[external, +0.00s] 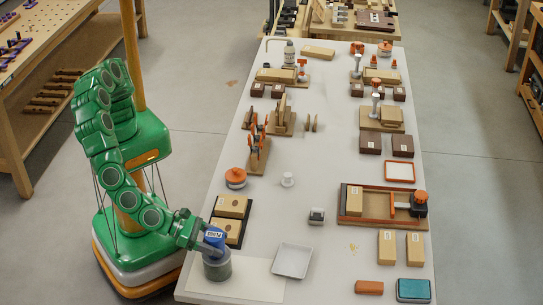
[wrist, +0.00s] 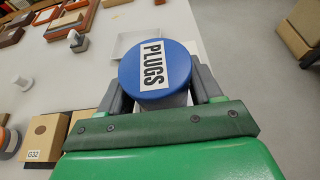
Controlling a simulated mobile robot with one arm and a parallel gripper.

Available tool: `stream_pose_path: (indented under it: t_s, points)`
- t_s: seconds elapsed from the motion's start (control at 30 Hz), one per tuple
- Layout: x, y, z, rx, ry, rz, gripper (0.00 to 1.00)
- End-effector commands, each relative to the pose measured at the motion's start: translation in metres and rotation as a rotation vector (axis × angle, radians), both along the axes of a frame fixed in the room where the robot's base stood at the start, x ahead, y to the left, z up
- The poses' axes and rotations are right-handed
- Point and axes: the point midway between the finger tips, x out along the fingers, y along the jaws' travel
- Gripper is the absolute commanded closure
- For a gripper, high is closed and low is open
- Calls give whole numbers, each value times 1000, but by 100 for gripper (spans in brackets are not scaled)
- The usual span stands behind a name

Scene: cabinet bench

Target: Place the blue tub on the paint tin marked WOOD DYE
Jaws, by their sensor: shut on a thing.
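The blue tub (external: 214,238) has a round blue top with a white label reading PLUGS, seen large in the wrist view (wrist: 157,66). My gripper (external: 203,243) is shut on it, with one grey finger on each side of the tub in the wrist view (wrist: 160,98). A grey tin (external: 217,267) stands on the bench directly below the tub in the external view. The tub appears upright over it; I cannot tell whether they touch. No WOOD DYE marking is readable, and the tin is hidden in the wrist view.
A white tray (external: 292,261) lies right of the tin. A dark rack with wooden blocks (external: 231,207) is just behind my gripper. A small grey-topped item (external: 317,216) and a white knob (external: 287,179) stand farther back. The bench middle is mostly clear.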

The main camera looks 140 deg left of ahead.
Motion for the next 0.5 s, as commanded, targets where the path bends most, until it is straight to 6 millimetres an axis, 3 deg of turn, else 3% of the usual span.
stream_pose_path:
  t_s: [0.27,0.3,0.43,0.5]
  points:
    - [0,0,-2,1,-1,0,71]
    - [0,0,-2,0,-2,-1,33]
    - [0,0,-1,0,-2,-1,13]
    - [0,0,-1,0,-1,-1,10]
